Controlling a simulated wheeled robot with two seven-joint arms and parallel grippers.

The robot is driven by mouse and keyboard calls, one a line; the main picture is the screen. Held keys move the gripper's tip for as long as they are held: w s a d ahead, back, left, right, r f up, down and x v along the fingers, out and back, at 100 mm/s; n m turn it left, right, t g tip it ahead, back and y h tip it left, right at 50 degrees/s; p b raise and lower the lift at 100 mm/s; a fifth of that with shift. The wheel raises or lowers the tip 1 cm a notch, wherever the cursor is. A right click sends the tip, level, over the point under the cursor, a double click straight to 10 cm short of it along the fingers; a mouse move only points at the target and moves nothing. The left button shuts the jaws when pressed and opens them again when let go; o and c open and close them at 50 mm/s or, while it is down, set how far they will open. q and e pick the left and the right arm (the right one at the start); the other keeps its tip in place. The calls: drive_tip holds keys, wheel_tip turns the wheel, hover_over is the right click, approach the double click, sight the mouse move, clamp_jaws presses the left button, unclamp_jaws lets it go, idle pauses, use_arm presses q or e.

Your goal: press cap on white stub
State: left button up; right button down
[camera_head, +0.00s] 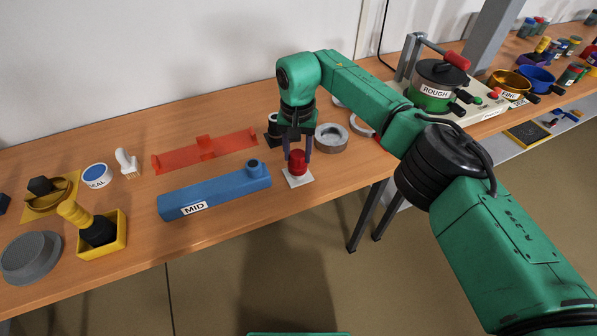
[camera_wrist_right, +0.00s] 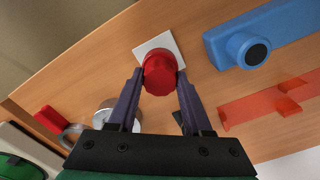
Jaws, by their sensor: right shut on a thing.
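A red cap (camera_head: 298,161) is between the two dark fingers of my right gripper (camera_head: 297,155), which is shut on it. It also shows in the right wrist view (camera_wrist_right: 159,73), with a finger at each side. A white square base (camera_head: 300,181) lies on the table directly under the cap, and its edges show around the cap in the wrist view (camera_wrist_right: 150,45). The white stub itself is hidden behind the cap, so I cannot tell whether the cap sits fully on it. My left gripper is not in view.
A blue block labelled MID (camera_head: 215,190) lies close at the left, with a red rail (camera_head: 205,149) behind it. A grey ring (camera_head: 331,137) stands at the right. The table's front edge is close to the white base. A green ROUGH pot (camera_head: 437,85) stands further right.

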sight(298, 154)
drive_tip(key=shift+f+b, duration=0.4)
drive_tip(key=shift+f, duration=0.25)
drive_tip(key=shift+c, duration=1.2)
unclamp_jaws()
drive_tip(key=shift+r, duration=0.1)
drive_tip(key=shift+c, duration=1.4)
drive_tip(key=shift+r+p, duration=2.4)
drive_tip(key=shift+r, duration=1.15)
drive_tip(key=shift+f, duration=0.1)
